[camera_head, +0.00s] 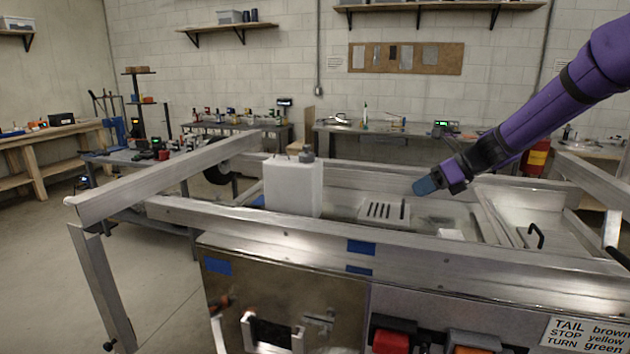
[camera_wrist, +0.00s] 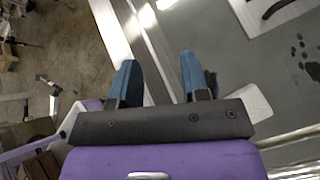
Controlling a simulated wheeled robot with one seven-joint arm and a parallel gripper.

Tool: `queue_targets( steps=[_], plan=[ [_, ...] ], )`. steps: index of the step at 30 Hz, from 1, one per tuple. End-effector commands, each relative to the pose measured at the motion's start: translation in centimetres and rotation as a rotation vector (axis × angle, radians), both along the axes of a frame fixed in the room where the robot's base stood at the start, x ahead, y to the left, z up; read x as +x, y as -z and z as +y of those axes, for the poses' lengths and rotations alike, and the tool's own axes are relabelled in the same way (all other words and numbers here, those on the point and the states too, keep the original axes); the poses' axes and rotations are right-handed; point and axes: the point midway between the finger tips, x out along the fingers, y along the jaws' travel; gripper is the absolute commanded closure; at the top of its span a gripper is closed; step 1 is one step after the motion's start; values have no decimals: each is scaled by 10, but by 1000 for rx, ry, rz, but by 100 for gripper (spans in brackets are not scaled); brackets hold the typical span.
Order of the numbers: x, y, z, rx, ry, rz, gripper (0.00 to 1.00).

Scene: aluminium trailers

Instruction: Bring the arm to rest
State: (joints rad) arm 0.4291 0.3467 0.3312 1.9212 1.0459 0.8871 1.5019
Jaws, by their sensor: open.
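My purple arm reaches in from the right in the head view. My gripper (camera_head: 426,186) has blue fingertips and hangs above the aluminium trailer (camera_head: 420,258), over its interior just behind the front rail. In the wrist view my gripper (camera_wrist: 156,80) shows two blue fingers spread apart with nothing between them. Below them are the trailer's rail and grey floor. The fingers appear clear of the rail.
A white canister (camera_head: 293,187) stands in the trailer to the left. A slotted white plate (camera_head: 384,211) lies near my gripper. A black handle (camera_head: 535,236) is on the right. Workbenches (camera_head: 385,130) line the back wall. Open floor lies at left.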

Motion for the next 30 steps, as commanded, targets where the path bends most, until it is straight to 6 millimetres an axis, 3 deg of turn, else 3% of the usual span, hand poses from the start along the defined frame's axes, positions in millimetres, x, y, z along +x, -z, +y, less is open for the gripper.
queue_targets(
  steps=[6, 14, 21, 30],
  plan=[
    [-71, -35, 17, -295, -312, -232, 58],
    [-156, -65, 21, -612, -698, -477, 58],
    [-234, -82, 11, -874, -1066, -669, 58],
    [-325, -88, -12, -1157, -1537, -862, 58]
  ],
)
